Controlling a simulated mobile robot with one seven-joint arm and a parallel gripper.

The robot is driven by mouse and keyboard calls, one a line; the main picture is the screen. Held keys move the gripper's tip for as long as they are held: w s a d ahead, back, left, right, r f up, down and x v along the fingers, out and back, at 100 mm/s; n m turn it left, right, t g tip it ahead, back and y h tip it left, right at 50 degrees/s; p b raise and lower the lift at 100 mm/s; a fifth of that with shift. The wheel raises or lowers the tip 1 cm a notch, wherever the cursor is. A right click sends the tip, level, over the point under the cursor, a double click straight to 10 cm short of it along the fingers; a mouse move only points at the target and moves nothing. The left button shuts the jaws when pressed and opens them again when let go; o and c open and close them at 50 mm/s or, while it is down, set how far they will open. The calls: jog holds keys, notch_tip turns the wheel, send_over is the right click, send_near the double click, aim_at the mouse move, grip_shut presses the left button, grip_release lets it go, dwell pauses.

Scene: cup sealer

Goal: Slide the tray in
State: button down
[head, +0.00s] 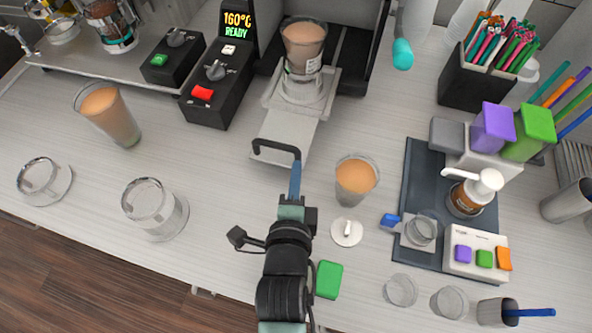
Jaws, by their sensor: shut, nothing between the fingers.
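The tray (284,137) is a light grey slide that sticks out from the front of the cup sealer (343,80). It carries a filled brown cup (303,50) in its holder, at the sealer's opening. A dark handle (262,150) is at the tray's front end. My gripper (295,168) is shut and empty, with its tips at the right side of the handle. I cannot tell whether the tips touch the handle. The sealer's control box (218,80) shows 160°C READY.
Filled cups stand left (112,115) and right (355,180) of the tray. Empty cups (148,203) stand near the left front edge. A white lid (347,232) and green block (328,280) lie beside my arm. A dark mat (424,170) with a pump bottle (470,196) is at right.

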jog(key=w+d+b, duration=0.1)
jog(key=w, duration=0.4)
jog(key=w+d+b, duration=0.2)
jog(key=w, duration=0.4)
jog(key=w+d+b, duration=0.2)
jog(key=w, duration=0.3)
jog(key=shift+w+d, duration=0.15)
jog(key=shift+w, duration=0.05)
jog(key=shift+w+d+r, duration=0.1)
jog(key=shift+r, duration=0.1)
jog(key=shift+r, duration=0.1)
jog(key=shift+r, duration=0.1)
jog(key=v, duration=1.3)
jog(key=shift+f+b, duration=0.35)
jog(key=shift+b, duration=0.05)
